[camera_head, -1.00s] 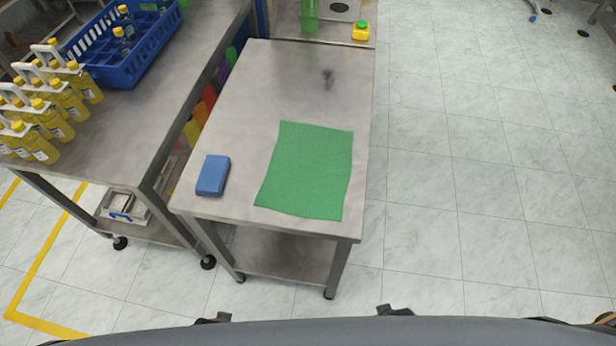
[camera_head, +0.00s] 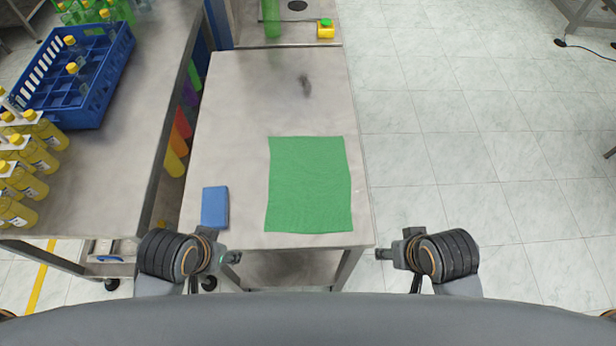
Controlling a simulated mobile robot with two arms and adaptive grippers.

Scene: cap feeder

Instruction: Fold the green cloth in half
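The green cloth (camera_head: 309,185) lies flat and unfolded on the metal table (camera_head: 245,110), near its front edge and toward the right side. Its edges are slightly wavy. My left gripper (camera_head: 230,257) is at the bottom, in front of the table's front left part, apart from the cloth. My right gripper (camera_head: 386,254) is just beyond the table's front right corner, also apart from the cloth. Both are small and partly hidden by my arm parts, so I cannot tell whether their fingers are open or shut. Neither visibly holds anything.
A blue block (camera_head: 215,207) lies left of the cloth, near the table's left edge. A longer table on the left holds a blue crate (camera_head: 100,103) and several yellow bottles (camera_head: 38,160). The table's far half is mostly clear.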

